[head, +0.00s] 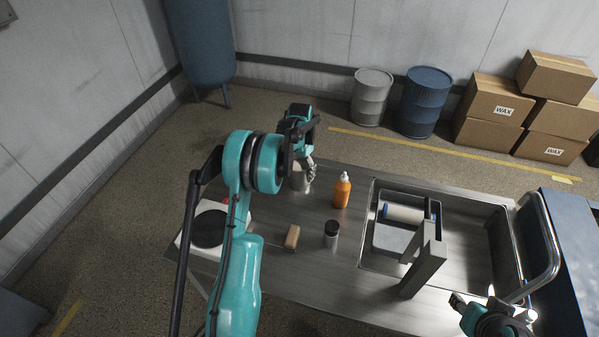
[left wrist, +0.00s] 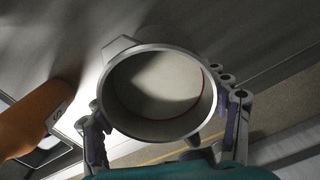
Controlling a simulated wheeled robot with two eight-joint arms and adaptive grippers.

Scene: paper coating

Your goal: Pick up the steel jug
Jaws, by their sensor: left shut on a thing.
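The steel jug (head: 298,179) stands at the far left part of the metal table, partly hidden by my left gripper. In the left wrist view I look down into the open mouth of the jug (left wrist: 157,92), and a thin red line shows on its inner wall. My left gripper (head: 308,167) is shut on the jug, with a finger on each side of it in the left wrist view (left wrist: 165,140). Whether the jug's base touches the table cannot be told. My right gripper (head: 460,303) is at the lower right, away from the jug; its fingers are small and unclear.
An orange bottle (head: 342,191) stands right of the jug. A dark-capped jar (head: 331,236), a tan block (head: 292,237) and a hot plate (head: 183,240) are nearer. A sunken tray (head: 366,225) with a roller (head: 404,213) lies to the right.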

